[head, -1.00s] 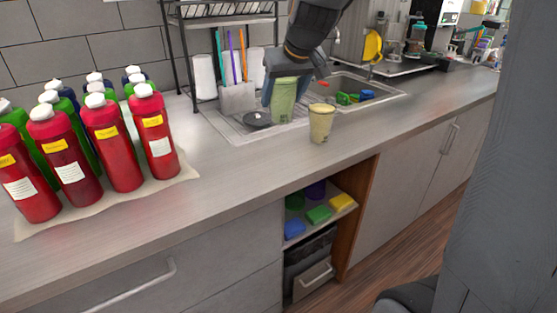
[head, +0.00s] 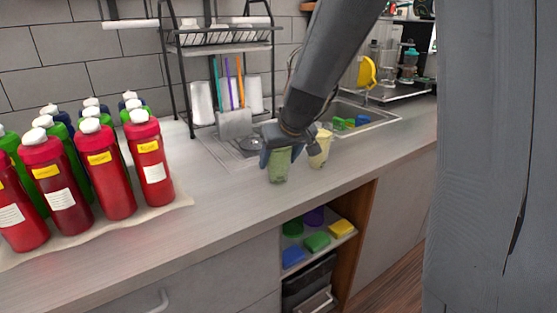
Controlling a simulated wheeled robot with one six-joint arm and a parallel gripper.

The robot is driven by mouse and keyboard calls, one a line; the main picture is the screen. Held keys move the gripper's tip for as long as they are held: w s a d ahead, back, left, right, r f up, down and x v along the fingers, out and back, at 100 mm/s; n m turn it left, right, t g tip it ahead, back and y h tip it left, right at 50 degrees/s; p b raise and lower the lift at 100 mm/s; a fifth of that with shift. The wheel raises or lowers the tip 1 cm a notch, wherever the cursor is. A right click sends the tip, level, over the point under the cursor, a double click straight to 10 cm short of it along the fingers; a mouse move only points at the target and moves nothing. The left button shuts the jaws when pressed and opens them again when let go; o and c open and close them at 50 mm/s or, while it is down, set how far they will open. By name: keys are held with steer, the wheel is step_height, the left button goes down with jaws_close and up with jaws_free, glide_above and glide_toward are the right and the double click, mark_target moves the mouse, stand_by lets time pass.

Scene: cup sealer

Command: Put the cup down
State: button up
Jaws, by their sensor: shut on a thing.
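A green cup (head: 279,168) is held in my gripper (head: 277,160), which is shut around its upper part. The cup is upright over the front part of the counter (head: 222,200), left of a second cup. Its base is at or very near the counter top; I cannot tell if it touches. The second cup (head: 319,152), yellowish, stands on the counter just right of my gripper, partly hidden by it.
Several red bottles (head: 107,168) stand on a mat at the left. A dish rack (head: 222,40) and a drain tray (head: 215,148) are behind. The sink (head: 370,115) is at the back right. The counter between bottles and held cup is clear.

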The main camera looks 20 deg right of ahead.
steer(key=shift+f, duration=0.1)
steer(key=o, duration=1.4)
steer(key=a+v, duration=0.1)
steer(key=v, duration=1.1)
steer(key=s+f+g, duration=0.2)
steer(key=s+f, duration=0.4)
steer(key=s+f+m+g, duration=0.1)
steer(key=s+f+g, duration=0.1)
steer(key=s+f, duration=0.4)
steer(key=s+f+g+h, duration=0.1)
steer(key=s+f, duration=0.5)
steer(key=shift+s+f+g, duration=0.25)
steer(key=shift+s+g, duration=0.1)
steer(key=shift+g, duration=0.05)
